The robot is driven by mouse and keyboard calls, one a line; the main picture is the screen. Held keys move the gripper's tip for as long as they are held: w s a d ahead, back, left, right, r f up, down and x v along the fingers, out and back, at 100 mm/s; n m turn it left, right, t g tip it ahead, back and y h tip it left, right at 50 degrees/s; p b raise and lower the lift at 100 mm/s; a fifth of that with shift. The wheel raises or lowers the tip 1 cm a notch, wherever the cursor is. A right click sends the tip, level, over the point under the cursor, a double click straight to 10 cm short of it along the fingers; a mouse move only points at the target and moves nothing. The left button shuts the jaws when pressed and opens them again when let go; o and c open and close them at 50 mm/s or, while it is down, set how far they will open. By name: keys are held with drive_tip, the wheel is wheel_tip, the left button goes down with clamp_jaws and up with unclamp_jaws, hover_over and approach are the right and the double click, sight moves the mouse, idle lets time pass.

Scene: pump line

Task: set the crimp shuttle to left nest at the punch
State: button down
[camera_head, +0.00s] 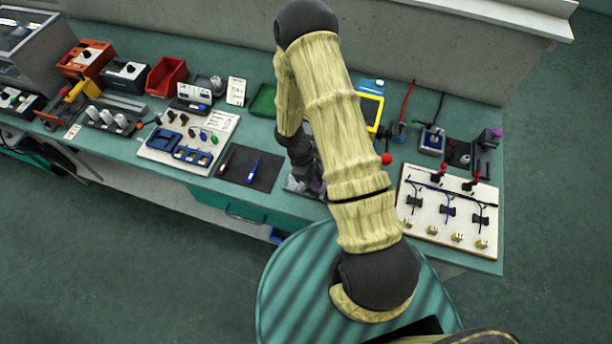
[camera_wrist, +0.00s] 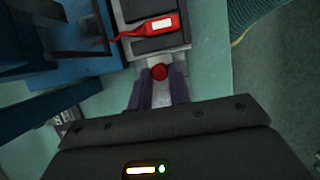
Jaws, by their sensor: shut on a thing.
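In the wrist view my gripper (camera_wrist: 157,78) has its two fingers around a small round red knob (camera_wrist: 159,72). The knob sits at the near end of a grey and dark block (camera_wrist: 160,45), which looks like the crimp shuttle. A red piece with a white label (camera_wrist: 150,28) lies across this block. Blue machine parts (camera_wrist: 45,50), perhaps the punch, stand to the left. In the head view my arm hides most of the shuttle, the punch and the fingers. Which nest the shuttle is at cannot be told.
The green bench (camera_head: 130,152) is crowded. A dark mat (camera_head: 239,178) with two pen-like tools lies left of my arm. A white board with levers (camera_head: 450,200) lies to the right, and a red ball knob (camera_head: 386,159) stands beside my arm.

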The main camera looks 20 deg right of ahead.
drive_tip(key=shift+s+d+b, duration=0.3)
drive_tip(key=shift+s+d, duration=0.45)
drive_tip(key=shift+d, duration=0.25)
drive_tip(key=c, duration=1.3)
unclamp_jaws()
drive_tip(key=shift+d, duration=0.15)
drive_tip(key=shift+w+a+r, duration=0.15)
drive_tip(key=shift+a+r, duration=0.1)
drive_tip(key=shift+r, duration=0.05)
drive_tip(key=b+v, duration=0.1)
drive_tip(key=v, duration=1.5)
drive_tip(key=shift+r, duration=0.35)
drive_tip(key=shift+w+a, duration=0.1)
drive_tip(key=shift+a, duration=0.05)
